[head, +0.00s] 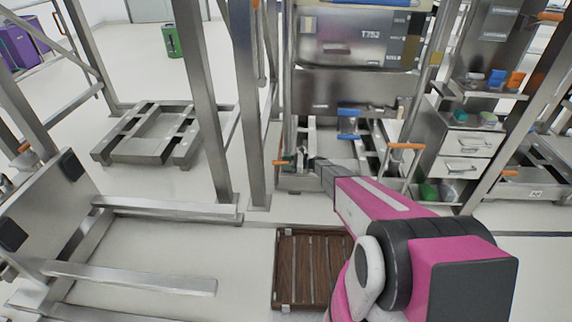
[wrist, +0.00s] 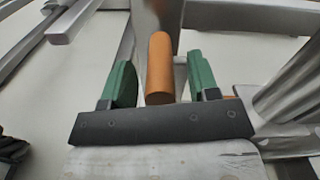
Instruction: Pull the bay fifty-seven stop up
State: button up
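An orange cylindrical handle (wrist: 160,68) lies between the two green fingers of my gripper (wrist: 160,85) in the wrist view. The fingers are open, one on each side, with a visible gap to the handle on both sides. In the head view the orange handle (head: 281,163) shows at the end of my pink arm, by the left post of the middle bay, and my gripper (head: 298,160) is small there. I cannot read a bay number by this handle, so I cannot tell from the frames that it is the bay fifty-seven stop.
Other orange handles show at the right of that bay (head: 407,146) and further right (head: 497,173). Steel posts (head: 205,100) stand left of my arm. A brown slatted pallet (head: 302,270) lies on the floor.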

jog(key=d, duration=1.1)
jog(key=shift+s, duration=0.2)
jog(key=shift+a, duration=0.1)
jog(key=s+d+r+n+g+h, duration=0.1)
jog(key=s+r+n+h, duration=0.4)
jog(key=s, duration=0.4)
jog(key=s+d+r+n+g+h, duration=0.1)
jog(key=s+r+n+g+h, duration=0.2)
jog(key=s+r, duration=0.55)
jog(key=s+d+r+n+t+h, duration=0.1)
jog(key=s+d+r+n+h, duration=0.3)
jog(key=s, duration=0.4)
jog(key=s+d+r+n+t+h, duration=0.2)
jog(key=s+d+r+n+h, duration=0.2)
jog(key=s, duration=0.4)
jog(key=shift+d+r+t+h, duration=0.3)
jog(key=shift+d+r+h, duration=0.5)
jog(key=shift+d+h, duration=0.25)
